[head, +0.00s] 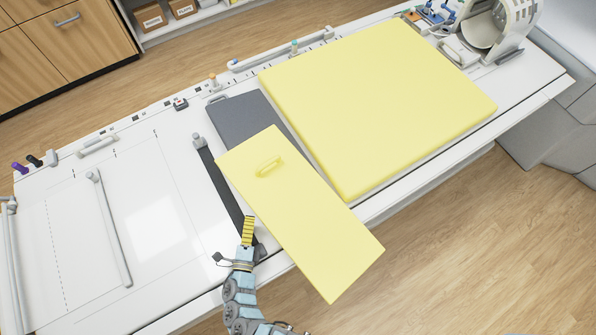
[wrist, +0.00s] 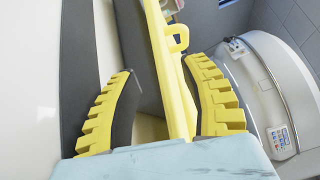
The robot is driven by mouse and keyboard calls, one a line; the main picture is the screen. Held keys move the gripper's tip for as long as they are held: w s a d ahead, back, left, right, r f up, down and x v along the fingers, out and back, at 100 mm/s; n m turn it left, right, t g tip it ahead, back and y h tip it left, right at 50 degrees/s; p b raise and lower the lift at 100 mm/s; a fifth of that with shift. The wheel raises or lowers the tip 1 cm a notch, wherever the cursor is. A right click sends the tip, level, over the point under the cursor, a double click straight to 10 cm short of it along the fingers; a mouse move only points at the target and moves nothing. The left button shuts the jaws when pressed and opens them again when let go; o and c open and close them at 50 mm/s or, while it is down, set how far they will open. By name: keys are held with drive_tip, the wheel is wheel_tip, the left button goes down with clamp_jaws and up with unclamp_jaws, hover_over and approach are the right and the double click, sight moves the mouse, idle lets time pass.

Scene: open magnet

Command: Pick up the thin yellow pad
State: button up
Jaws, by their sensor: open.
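The thin yellow pad (head: 310,225) is a long flat slab with a small loop handle (head: 269,166) on its upper face. In the head view it slants across the bed, covers part of a dark grey pad and sticks out past the front edge. My gripper (head: 248,232) is at its left long side; one yellow ridged finger shows there and the other is hidden. In the wrist view the pad (wrist: 172,75) appears edge-on, between the two spread fingers of my gripper (wrist: 160,68). I cannot tell whether either finger touches it.
A thick, wide yellow pad (head: 380,100) lies right of the thin one. The dark grey pad (head: 246,120) and a black strap bar (head: 222,185) lie to its left. A ring-shaped coil (head: 490,25) stands at the far right. The bed's left part is mostly bare white.

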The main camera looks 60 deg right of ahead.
sight(252, 204)
drive_tip(key=b+x, duration=0.1)
drive_tip(key=x, duration=0.5)
drive_tip(key=shift+d, duration=0.25)
clamp_jaws()
